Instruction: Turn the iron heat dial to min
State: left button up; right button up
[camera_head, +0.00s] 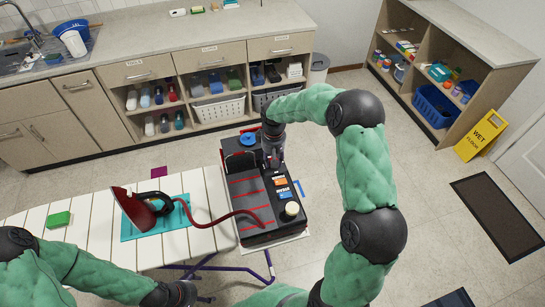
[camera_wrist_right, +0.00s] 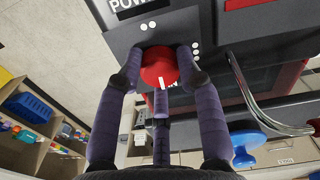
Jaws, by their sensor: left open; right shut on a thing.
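In the right wrist view, a red round dial (camera_wrist_right: 158,66) with a white mark sits on the dark panel of the ironing station. My right gripper (camera_wrist_right: 160,74) is shut on the dial, with purple-grey fingers on both sides. The white mark points toward the bottom of the picture, beside partly hidden white lettering. White dot marks lie around the dial. In the head view, the station (camera_head: 247,190) carries red stripes and a hose to the red iron (camera_head: 137,212), which rests on a teal mat (camera_head: 165,229). My left gripper (camera_head: 190,294) is open and empty at the bottom edge.
The white slatted ironing board (camera_head: 90,222) holds a green block (camera_head: 59,219). A silver rail (camera_wrist_right: 243,85) and a blue knob (camera_wrist_right: 247,137) are close to my right gripper. A yellow wet-floor sign (camera_head: 477,143) stands at the right. Cabinets line the back wall.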

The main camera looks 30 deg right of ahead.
jog(key=shift+w+r+n, duration=0.1)
jog(key=shift+w+n, duration=0.05)
jog(key=shift+n, duration=0.35)
jog(key=o, duration=1.1)
jog(key=shift+o, duration=0.2)
notch_tip(320, 180, up, 12)
dwell(0.4)
